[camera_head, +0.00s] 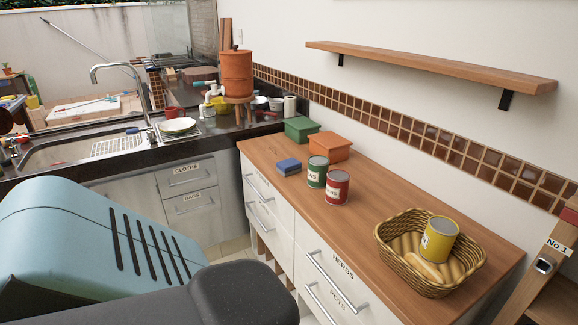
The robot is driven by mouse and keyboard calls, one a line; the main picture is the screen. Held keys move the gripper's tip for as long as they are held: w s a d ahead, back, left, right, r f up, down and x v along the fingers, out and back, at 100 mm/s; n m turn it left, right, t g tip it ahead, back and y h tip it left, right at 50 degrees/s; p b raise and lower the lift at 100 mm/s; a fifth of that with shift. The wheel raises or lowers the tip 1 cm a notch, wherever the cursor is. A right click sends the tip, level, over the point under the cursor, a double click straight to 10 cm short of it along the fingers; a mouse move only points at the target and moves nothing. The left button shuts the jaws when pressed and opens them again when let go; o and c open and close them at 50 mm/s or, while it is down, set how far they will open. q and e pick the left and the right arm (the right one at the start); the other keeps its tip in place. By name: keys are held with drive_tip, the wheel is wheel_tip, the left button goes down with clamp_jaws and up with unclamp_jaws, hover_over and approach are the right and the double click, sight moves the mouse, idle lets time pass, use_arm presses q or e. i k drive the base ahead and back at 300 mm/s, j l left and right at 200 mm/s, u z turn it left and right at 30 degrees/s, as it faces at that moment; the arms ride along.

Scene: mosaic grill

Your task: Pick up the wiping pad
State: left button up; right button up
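A small blue block-shaped pad (289,166), which looks like the wiping pad, lies on the wooden counter (375,178) near its far left end. It sits left of a green can (317,172) and in front of an orange box (330,147), apart from both. Neither of my grippers shows in the head view. A dark grey rounded shape, which may be part of my arm, fills the bottom middle, well short of the pad.
A red can (337,188) stands right of the green can. A wicker basket (401,272) with a yellow can (438,240) is at the near right. A green box (301,130) stands behind. A large light-blue slotted body (95,235) blocks the lower left.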

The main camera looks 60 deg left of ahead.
sight(287, 167)
drive_tip(key=i, duration=0.5)
drive_tip(key=u, duration=1.2)
